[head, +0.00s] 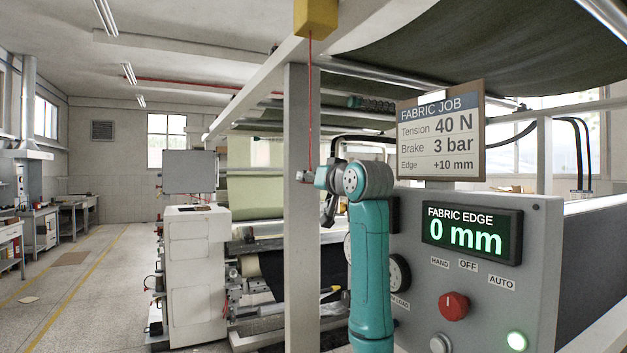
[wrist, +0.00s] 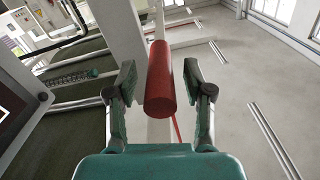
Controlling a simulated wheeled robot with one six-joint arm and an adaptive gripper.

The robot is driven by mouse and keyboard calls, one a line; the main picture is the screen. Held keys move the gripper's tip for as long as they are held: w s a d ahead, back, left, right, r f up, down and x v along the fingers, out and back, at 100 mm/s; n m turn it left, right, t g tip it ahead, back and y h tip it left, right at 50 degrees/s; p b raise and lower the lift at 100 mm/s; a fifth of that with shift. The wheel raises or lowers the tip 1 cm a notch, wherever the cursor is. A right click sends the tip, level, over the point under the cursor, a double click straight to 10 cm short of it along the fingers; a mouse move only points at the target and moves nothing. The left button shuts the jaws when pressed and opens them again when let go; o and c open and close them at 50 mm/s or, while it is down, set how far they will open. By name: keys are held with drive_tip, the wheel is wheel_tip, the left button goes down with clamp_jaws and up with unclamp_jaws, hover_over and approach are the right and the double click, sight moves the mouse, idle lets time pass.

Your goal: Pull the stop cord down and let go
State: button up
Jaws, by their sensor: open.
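A thin red stop cord (head: 310,105) hangs straight down from a yellow box (head: 316,17) on the overhead beam in the head view. It runs down to the end of my arm. In the wrist view, a red cylindrical handle (wrist: 160,82) lies between the two fingers of my gripper (wrist: 159,72), with a visible gap on each side. A short piece of the red cord (wrist: 176,130) shows beside the handle's near end. My gripper is open. In the head view the handle and fingers are too small and partly hidden to make out clearly.
A white upright post (head: 301,240) stands close by the cord. A grey control panel (head: 480,290) with a red knob (head: 454,306) and a display (head: 471,234) reading 0 mm stands at right. A clipboard (head: 440,130) is above it. Open floor (head: 90,290) lies at left.

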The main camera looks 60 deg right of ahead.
clamp_jaws()
drive_tip(key=shift+f, duration=2.05)
unclamp_jaws()
